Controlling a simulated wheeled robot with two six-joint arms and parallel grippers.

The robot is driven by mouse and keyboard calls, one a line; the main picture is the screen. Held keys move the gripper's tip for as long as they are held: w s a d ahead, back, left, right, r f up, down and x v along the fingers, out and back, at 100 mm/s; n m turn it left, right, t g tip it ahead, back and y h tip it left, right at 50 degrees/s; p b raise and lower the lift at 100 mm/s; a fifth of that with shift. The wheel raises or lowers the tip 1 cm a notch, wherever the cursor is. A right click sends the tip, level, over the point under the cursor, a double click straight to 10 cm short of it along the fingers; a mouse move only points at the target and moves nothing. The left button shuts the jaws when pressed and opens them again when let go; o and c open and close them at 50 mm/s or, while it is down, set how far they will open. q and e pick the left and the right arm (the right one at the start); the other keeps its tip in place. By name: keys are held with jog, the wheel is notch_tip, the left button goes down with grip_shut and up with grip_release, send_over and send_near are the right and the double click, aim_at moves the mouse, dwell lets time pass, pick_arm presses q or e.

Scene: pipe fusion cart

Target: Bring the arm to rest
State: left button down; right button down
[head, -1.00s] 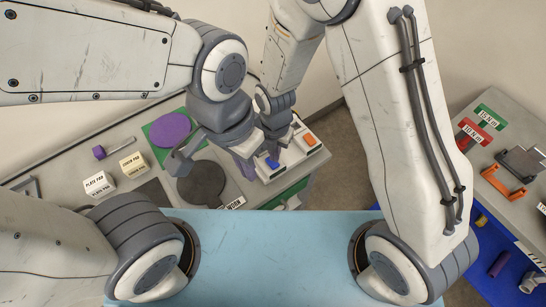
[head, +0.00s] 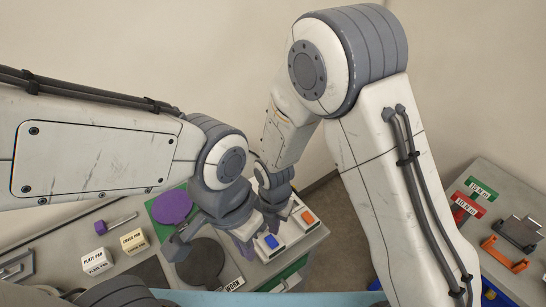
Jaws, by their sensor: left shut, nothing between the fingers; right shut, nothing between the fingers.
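My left arm comes in from the left, and its wrist hangs over the grey bench (head: 55,245). My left gripper (head: 242,247) points down beside the black round plate (head: 200,264) and is shut and empty. My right arm comes down from the upper right and bends back toward the same spot. My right gripper (head: 267,222) is shut and empty just behind the left one, near the box with the blue and orange buttons (head: 292,226). The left wrist partly hides it. The two grippers look close together; I cannot tell whether they touch.
A purple disc (head: 172,207) on a green square, a white labelled box (head: 97,261) and a cream one (head: 134,241) lie on the bench. Floor shows between the benches.

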jog(key=s+d+r+m+b, duration=0.1)
jog(key=s+r+m+b, duration=0.2)
jog(key=s+m, duration=0.2)
jog(key=s+d+r+m+b, duration=0.2)
jog(key=s+r+m+b, duration=0.1)
jog(key=m, duration=0.8)
jog(key=s+d+r+m+y+b, duration=0.1)
jog(key=s+d+r+m+b, duration=0.1)
jog(key=s+m, duration=0.4)
jog(key=shift+s+r+m+b, duration=0.35)
jog(key=shift+r+m+b, duration=0.25)
jog(key=shift+m+b, duration=0.45)
